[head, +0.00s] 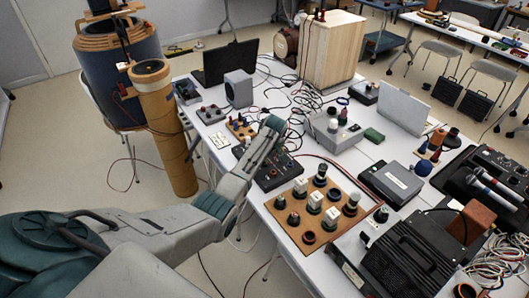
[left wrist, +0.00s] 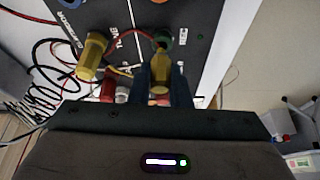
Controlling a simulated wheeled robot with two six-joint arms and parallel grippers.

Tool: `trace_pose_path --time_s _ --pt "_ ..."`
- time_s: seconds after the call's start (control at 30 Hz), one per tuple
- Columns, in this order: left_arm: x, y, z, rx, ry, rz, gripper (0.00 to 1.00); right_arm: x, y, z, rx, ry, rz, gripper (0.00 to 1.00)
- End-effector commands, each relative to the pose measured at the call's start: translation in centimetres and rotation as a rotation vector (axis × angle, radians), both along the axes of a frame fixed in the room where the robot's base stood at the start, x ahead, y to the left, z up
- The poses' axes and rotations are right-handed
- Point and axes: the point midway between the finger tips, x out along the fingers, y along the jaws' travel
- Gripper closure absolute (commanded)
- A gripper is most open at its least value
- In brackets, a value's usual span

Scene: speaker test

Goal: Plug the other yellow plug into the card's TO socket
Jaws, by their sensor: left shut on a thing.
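My left gripper (left wrist: 160,82) is shut on a yellow plug (left wrist: 160,70) in the left wrist view. The far end of this plug is at a green-ringed socket (left wrist: 163,38) on a black card (left wrist: 130,18); I cannot tell whether it is inside. Another yellow plug (left wrist: 92,55) stands at the card to the left, apart from the gripper. A red wire curves between the two plugs. In the head view my left arm reaches over the table to a black panel (head: 280,176); the fingers and plugs are too small to tell there. My right gripper is not in view.
A brown board (head: 285,235) with several dark and white knobs lies in front of the black panel. A grey speaker box (head: 239,88) and a laptop (head: 230,62) stand behind. Loose cables (head: 290,105) cover the table's middle. A tan cylinder (head: 160,125) stands beside the table.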

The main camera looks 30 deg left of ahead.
Motion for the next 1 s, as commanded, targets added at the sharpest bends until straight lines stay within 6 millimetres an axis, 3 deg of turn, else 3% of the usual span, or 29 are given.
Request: trace_pose_path --time_s 1.0 --pt "-0.04 -0.01 -0.03 0.0 0.0 0.0 1.0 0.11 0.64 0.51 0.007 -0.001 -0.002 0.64"
